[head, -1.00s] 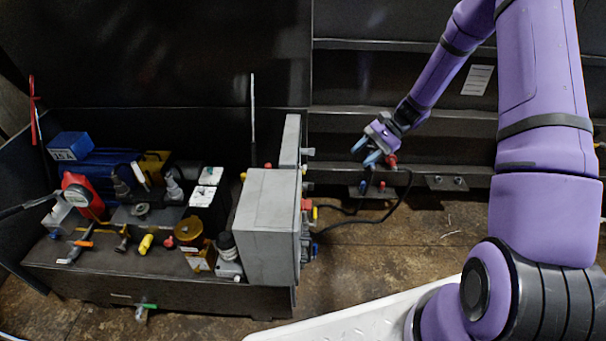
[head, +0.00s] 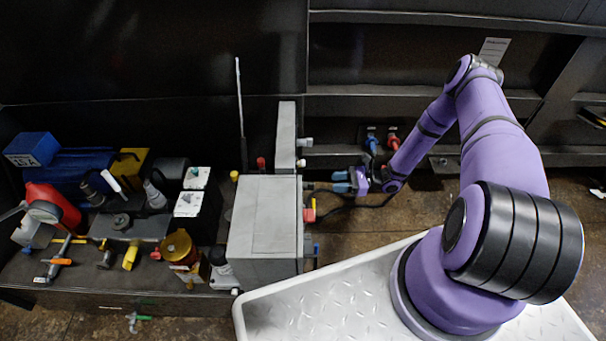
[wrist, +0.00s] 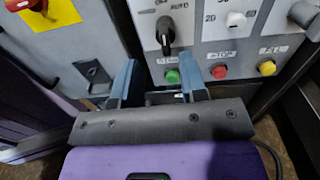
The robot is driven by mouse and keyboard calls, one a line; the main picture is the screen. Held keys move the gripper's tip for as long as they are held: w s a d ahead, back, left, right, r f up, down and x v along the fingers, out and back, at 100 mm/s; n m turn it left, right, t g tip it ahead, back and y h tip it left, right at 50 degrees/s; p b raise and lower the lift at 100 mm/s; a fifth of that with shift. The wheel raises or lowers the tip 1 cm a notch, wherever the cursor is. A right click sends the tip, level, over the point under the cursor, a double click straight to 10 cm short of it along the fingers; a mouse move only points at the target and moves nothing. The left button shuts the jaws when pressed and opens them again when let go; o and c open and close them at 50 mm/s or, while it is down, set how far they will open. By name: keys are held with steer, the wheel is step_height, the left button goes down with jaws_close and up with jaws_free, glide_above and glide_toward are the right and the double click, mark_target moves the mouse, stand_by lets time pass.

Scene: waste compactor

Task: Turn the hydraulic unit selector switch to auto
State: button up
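The grey control box (head: 262,225) stands in the middle of the head view, and its right side carries small controls seen edge-on. In the wrist view, its panel (wrist: 197,58) shows a black selector switch (wrist: 166,36) with its handle roughly upright. My gripper (head: 342,182) is just right of the box in the head view. In the wrist view, the blue fingers of my gripper (wrist: 159,82) are spread with nothing between them. They are below the black switch, apart from it.
Green (wrist: 172,76), red (wrist: 219,71) and yellow (wrist: 267,68) buttons line the panel below the switch. A white knob (wrist: 235,19) is to its right. A red rotary handle on a yellow plate (wrist: 55,12) is at upper left. Black cables (head: 340,208) run beside the box.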

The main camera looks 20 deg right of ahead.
mark_target(306, 183)
steer(key=x, duration=1.1)
steer(key=shift+w+f, duration=0.2)
steer(key=shift+f, duration=0.1)
steer(key=c, duration=0.6)
